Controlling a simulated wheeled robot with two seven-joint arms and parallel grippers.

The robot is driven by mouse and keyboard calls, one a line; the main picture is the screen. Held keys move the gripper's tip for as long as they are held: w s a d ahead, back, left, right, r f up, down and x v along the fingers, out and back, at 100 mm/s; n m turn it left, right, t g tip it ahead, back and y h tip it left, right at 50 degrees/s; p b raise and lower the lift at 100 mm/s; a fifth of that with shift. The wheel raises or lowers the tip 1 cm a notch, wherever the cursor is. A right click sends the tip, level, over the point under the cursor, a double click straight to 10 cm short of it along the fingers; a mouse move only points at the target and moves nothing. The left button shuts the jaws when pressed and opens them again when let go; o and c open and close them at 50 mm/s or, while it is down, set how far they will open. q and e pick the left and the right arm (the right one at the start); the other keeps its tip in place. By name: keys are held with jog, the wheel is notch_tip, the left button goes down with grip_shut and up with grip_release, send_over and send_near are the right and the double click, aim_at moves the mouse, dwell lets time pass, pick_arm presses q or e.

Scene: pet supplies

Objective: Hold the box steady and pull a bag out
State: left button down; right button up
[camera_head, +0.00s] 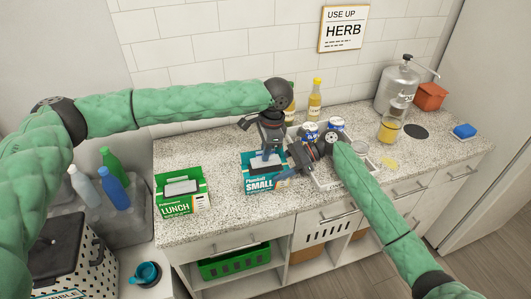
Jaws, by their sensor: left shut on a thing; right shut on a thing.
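A teal and white box labelled SMALL (260,186) stands on the speckled counter, with an opening in its top. My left gripper (266,155) points down at this opening and is shut on what seems to be a bag; the bag is too small and covered to see clearly. My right gripper (284,174) reaches in from the right and is shut at the right side of the SMALL box. A green box labelled LUNCH (181,204) stands apart to the left, with a pale slot in its top.
A white tray (328,183) with several cans and jars lies right of the SMALL box. Yellow bottles (315,100) stand behind. A metal dispenser (396,90), red container (430,97) and blue sponge (464,131) are at the right. Counter between the two boxes is clear.

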pick_arm(q)
jog(key=shift+r, duration=0.1)
jog(key=shift+s+r, duration=0.1)
jog(key=shift+r, duration=1.8)
pick_arm(e)
jog(key=o, duration=1.5)
jog(key=shift+c, duration=0.2)
